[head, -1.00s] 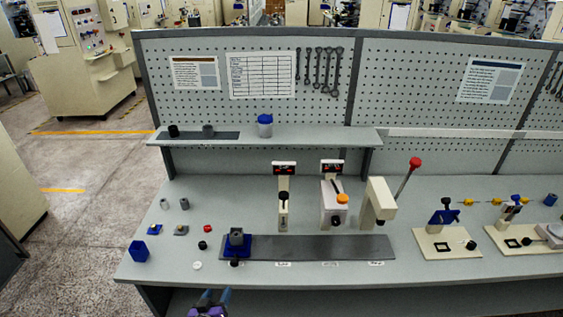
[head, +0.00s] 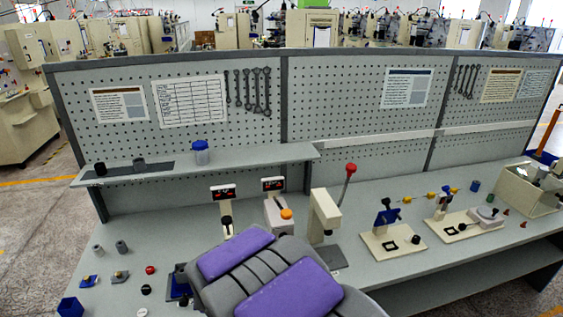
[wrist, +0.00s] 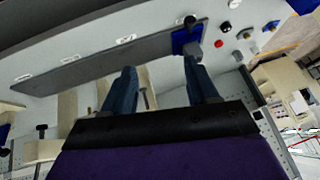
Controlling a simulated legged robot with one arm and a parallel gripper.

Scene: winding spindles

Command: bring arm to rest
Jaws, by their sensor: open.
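My gripper (wrist: 160,68) shows in the wrist view with its two blue fingers apart and nothing between them. Beyond the fingers lie the workbench top and a dark grey strip (wrist: 95,58). A blue holder with a grey block (wrist: 186,36) sits at the strip's end, past the right finger in the picture. In the head view my purple and grey arm (head: 275,275) stands up in front of the bench and hides most of the strip. The fingers are not seen there.
The bench (head: 115,262) carries small parts at the left, a press with a red knob (head: 325,210) in the middle and two beige fixtures (head: 392,240) to the right. A pegboard (head: 340,110) stands behind.

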